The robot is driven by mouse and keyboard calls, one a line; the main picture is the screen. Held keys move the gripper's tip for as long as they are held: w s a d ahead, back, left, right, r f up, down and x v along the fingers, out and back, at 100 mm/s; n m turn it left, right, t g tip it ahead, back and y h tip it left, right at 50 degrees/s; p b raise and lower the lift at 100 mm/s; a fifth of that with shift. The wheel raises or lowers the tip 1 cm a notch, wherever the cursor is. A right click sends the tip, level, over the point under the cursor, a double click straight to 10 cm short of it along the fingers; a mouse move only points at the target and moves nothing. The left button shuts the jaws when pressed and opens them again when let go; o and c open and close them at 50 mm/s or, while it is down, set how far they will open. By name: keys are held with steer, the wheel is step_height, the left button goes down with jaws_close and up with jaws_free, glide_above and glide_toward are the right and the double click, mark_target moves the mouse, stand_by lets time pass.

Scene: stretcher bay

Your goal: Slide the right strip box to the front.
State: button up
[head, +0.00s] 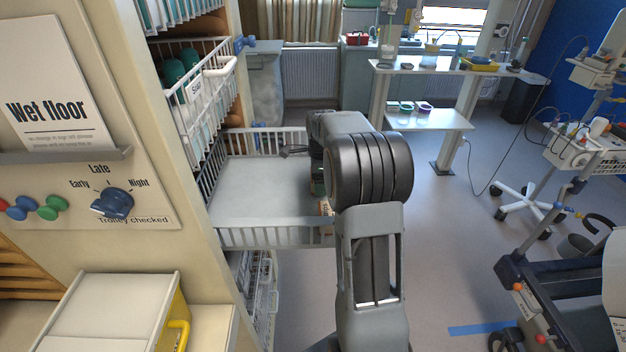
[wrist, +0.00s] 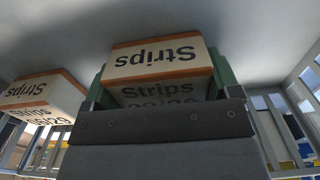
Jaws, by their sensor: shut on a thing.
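A cream strip box with orange edges (wrist: 155,58) is between the green fingers of my gripper (wrist: 157,78) in the wrist view. The fingers are shut on its two sides. A second strip box (wrist: 42,94) stands to its left in the wrist view, apart from the fingers. In the head view my gripper (head: 317,178) is down inside the pulled-out white wire basket (head: 265,237), at its right end, mostly hidden by my arm. A small orange and cream patch of a strip box (head: 326,208) shows beside my arm; I cannot tell which box it is.
The basket floor left of my gripper is bare. Wire walls (head: 204,185) surround it. Another basket with teal items (head: 200,85) is above it in the cabinet. A yellow-handled box (head: 178,325) stands at the lower left. Open floor lies right of my arm.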

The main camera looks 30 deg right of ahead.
steer(key=shift+s+d, duration=0.35)
steer(key=shift+d, duration=0.3)
steer(key=o, duration=0.8)
steer(key=shift+r, duration=0.1)
step_height(320, 180, up, 14)
steer(key=shift+f, duration=0.2)
stand_by(0.6)
